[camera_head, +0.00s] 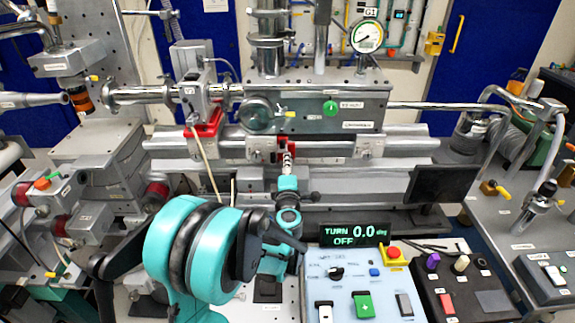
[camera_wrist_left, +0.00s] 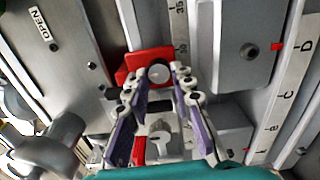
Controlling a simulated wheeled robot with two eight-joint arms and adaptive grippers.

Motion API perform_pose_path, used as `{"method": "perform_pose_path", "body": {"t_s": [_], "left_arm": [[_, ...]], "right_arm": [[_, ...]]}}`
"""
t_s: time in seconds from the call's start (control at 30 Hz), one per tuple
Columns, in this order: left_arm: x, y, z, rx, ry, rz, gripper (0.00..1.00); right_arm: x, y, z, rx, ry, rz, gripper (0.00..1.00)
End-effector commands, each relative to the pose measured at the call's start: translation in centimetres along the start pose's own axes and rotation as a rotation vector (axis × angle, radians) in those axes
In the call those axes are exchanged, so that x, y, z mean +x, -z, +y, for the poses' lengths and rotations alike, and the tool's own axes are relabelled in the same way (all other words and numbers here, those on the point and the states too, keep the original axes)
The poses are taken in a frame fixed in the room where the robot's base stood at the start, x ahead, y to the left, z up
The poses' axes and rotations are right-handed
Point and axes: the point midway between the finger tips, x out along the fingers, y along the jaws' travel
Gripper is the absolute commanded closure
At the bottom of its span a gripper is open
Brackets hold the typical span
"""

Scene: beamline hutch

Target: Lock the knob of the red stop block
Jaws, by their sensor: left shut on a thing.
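The red stop block (camera_head: 286,141) sits on the rail below the grey housing in the head view. It also shows in the wrist view (camera_wrist_left: 133,66), at the top between and beyond my fingers. Its round silver knob (camera_wrist_left: 159,73) lies between the fingertips of my left gripper (camera_wrist_left: 160,82). The gripper is shut on this knob, with a purple-lined finger on each side. In the head view my left gripper (camera_head: 287,158) reaches up to the block and hides the knob. My right gripper is not in view.
A display (camera_head: 354,233) reads "TURN 0.0 deg" and "OFF". A blue-grey control panel (camera_head: 345,290) stands below it. A second red block (camera_head: 203,128) is further left. A scale strip (camera_wrist_left: 180,30) runs beside the stop block. A dark monitor (camera_head: 443,184) is at right.

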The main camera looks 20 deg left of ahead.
Motion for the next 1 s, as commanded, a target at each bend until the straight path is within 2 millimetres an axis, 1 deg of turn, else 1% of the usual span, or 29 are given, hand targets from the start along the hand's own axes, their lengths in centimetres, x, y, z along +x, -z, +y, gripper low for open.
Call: {"method": "perform_pose_path", "body": {"t_s": [0.23,0.67,0.7,0.73,1.0], "left_arm": [[-0.01,-0.01,0.01,0.056,0.000,0.000,1.00],[-0.01,-0.02,0.01,0.064,0.000,0.000,1.00],[-0.01,-0.02,0.01,0.064,0.000,0.000,0.71],[-0.02,-0.02,0.01,0.064,0.000,-0.001,0.68],[0.00,-0.02,0.02,0.064,0.000,0.000,0.68]], "right_arm": [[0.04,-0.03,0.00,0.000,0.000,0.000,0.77],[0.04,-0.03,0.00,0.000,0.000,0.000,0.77],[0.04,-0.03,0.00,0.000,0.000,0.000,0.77],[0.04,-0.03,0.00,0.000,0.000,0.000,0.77],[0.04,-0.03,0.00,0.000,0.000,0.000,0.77]]}}
